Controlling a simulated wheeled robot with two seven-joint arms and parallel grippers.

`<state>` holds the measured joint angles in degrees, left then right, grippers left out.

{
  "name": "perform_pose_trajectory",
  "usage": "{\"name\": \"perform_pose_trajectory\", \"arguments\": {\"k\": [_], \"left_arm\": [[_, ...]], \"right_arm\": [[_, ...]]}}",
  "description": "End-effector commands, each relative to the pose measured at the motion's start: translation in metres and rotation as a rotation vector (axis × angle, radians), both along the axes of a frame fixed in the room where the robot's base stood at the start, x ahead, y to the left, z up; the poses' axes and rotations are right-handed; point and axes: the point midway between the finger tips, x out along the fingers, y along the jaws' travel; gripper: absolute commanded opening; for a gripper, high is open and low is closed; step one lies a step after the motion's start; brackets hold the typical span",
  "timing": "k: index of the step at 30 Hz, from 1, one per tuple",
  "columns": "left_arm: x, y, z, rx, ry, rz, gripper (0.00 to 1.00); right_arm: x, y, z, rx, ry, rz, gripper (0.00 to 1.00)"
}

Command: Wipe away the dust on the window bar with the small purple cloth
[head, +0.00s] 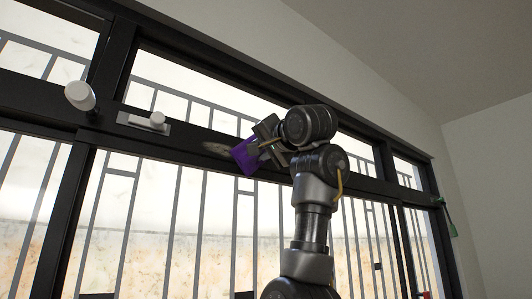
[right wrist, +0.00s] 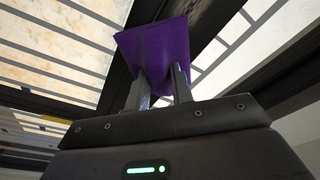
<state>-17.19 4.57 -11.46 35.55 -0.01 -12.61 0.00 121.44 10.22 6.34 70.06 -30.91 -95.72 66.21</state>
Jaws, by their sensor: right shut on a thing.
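The small purple cloth (head: 244,158) is held between the fingers of my right gripper (head: 260,148), up against the dark window bar (head: 184,138). In the right wrist view, the cloth (right wrist: 155,48) is spread above my right gripper's fingertips (right wrist: 162,82), which are shut on it. A greyish-brown dust patch (head: 216,148) shows on the bar just left of the cloth. Whether there is dust behind the cloth is hidden. Whether the cloth touches the bar cannot be told for sure. My left gripper is not in view.
A white rounded knob-like object (head: 80,96) and a white piece on a grey plate (head: 146,121) are on the bar to the left. A green item (head: 448,218) is at the far right frame. Thin grey bars (head: 172,210) cross the panes.

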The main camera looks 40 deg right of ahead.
Motion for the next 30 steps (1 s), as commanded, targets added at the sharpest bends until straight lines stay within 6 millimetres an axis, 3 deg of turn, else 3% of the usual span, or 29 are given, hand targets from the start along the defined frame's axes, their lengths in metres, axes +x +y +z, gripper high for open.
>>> {"name": "perform_pose_trajectory", "arguments": {"k": [6, 17, 30], "left_arm": [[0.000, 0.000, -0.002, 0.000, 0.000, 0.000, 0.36], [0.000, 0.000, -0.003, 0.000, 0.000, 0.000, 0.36], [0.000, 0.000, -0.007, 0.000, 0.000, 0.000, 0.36]], "right_arm": [[0.002, 0.016, -0.001, -0.003, 0.003, 0.000, 0.01], [0.002, 0.023, -0.001, -0.001, 0.002, 0.001, 0.01], [0.002, 0.055, -0.001, -0.001, 0.001, 0.001, 0.01]]}}
